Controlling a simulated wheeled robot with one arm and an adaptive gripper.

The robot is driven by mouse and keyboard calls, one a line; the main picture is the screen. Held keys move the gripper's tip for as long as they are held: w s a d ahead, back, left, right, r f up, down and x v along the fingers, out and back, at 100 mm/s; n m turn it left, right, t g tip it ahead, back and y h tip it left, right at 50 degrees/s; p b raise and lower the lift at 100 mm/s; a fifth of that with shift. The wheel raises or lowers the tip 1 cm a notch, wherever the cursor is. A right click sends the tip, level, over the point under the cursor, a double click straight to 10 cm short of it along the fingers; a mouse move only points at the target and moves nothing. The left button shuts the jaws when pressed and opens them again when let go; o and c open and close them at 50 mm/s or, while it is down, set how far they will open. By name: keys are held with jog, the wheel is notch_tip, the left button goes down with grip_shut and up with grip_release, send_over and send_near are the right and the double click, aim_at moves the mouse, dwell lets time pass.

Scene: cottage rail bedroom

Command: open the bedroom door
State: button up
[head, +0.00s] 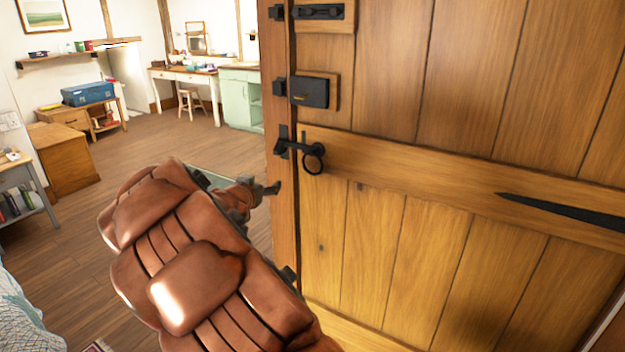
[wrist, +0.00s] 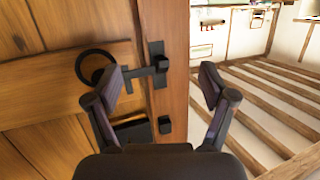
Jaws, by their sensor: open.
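The bedroom door (head: 400,230) is made of wooden planks and fills the right of the head view. It appears shut against a wooden post (head: 283,215). A black ring handle (head: 313,160) hangs near the door's left edge, with a latch bar running to a black catch (head: 283,142) on the post. My gripper (head: 268,189) is below and left of the ring, in front of the post. In the wrist view my gripper (wrist: 168,82) is open and empty. Its left finger overlaps the latch bar near the ring (wrist: 96,67); contact cannot be told.
A black lock box (head: 309,92) and a bolt (head: 318,12) sit above the ring. A strap hinge (head: 560,210) crosses the door at right. Open wooden floor (head: 165,150) lies left, with a wooden cabinet (head: 65,158), a desk (head: 182,75) and a stool (head: 190,100).

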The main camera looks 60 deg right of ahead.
aim_at(318, 167)
jog(key=shift+s+d+f+m+g+h, duration=0.1)
jog(key=shift+s+d+m+g+h, duration=0.75)
jog(key=shift+d, duration=1.2)
jog(key=shift+s+d+r+m+g+h, duration=0.1)
jog(key=shift+s+d+m+g+h, duration=0.25)
jog(key=shift+s+d+g, duration=0.95)
jog(key=shift+s+d+f+m+g+h, duration=0.1)
jog(key=shift+s+d+m+g+h, duration=0.35)
jog(key=shift+s+d, duration=1.7)
jog(key=shift+w+d+f, duration=0.1)
jog(key=shift+w+d, duration=0.2)
jog(key=shift+d, duration=0.3)
jog(key=shift+w+d+r, duration=0.1)
jog(key=shift+w+d, duration=0.2)
jog(key=shift+d, duration=0.35)
jog(key=shift+w+d+f, duration=0.1)
jog(key=shift+w+d, duration=0.2)
jog(key=shift+d, duration=0.3)
jog(key=shift+c, duration=0.4)
jog(key=c, duration=1.4)
